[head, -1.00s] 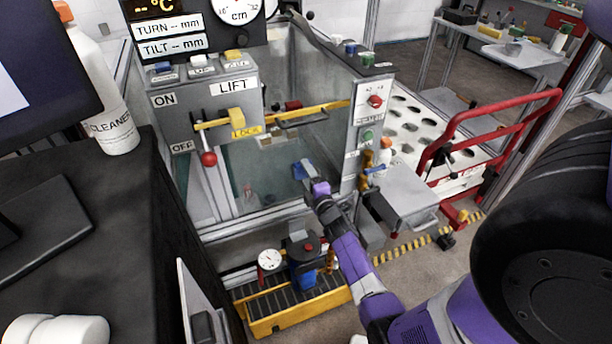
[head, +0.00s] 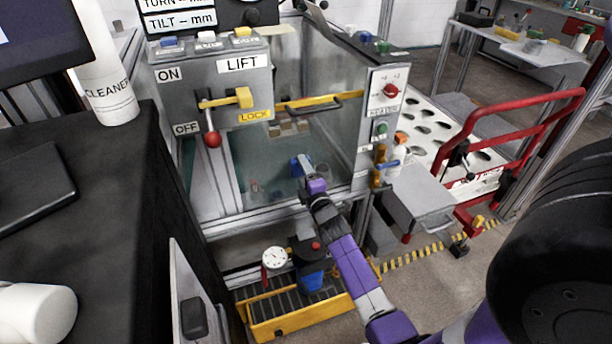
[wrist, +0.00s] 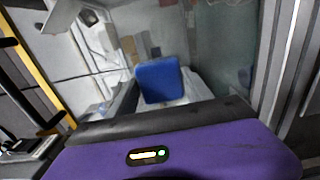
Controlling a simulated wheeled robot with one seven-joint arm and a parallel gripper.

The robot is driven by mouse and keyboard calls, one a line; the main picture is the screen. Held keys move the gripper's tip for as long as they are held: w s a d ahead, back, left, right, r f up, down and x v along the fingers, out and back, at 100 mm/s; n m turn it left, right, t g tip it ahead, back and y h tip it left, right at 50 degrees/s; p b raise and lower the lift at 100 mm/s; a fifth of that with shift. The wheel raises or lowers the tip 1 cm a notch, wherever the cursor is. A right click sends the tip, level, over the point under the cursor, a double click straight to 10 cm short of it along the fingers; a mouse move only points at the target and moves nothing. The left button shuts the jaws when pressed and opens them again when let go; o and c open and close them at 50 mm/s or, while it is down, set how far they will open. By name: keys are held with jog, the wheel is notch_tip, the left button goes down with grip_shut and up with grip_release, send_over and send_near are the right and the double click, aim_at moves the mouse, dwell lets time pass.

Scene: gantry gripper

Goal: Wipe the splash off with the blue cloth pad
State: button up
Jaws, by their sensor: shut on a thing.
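The blue cloth pad (head: 297,168) is at the end of my arm, by the clear front panel of the gantry cabinet (head: 325,205). In the wrist view the pad (wrist: 158,80) is face-on, just beyond my wrist. My gripper (head: 305,167) is shut on the pad; its fingers are mostly hidden. I cannot tell whether the pad touches the panel. I cannot make out the splash for certain. Brownish patches (wrist: 128,46) show beyond the pad in the wrist view.
The LOCK handle (head: 243,98) and red-knobbed lever (head: 213,139) are left of my gripper. A control post (head: 385,110) with a red knob stands to the right. Below are a dial gauge (head: 274,258) and yellow-edged step (head: 300,318). A cleaner bottle (head: 108,85) stands left.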

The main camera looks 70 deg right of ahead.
jog(key=shift+w+a+r+b, duration=0.1)
jog(key=shift+w+a+b, duration=0.65)
jog(key=shift+b, duration=1)
jog(key=shift+w+a+r+b, duration=0.1)
jog(key=shift+w+a+b, duration=0.55)
jog(key=shift+b, duration=1.05)
jog(key=shift+d, duration=0.2)
jog(key=shift+a+f, duration=0.1)
jog(key=b, duration=0.2)
send_near(287, 166)
jog(key=shift+s, duration=0.2)
jog(key=shift+b+v, duration=0.45)
jog(key=shift+v, duration=0.95)
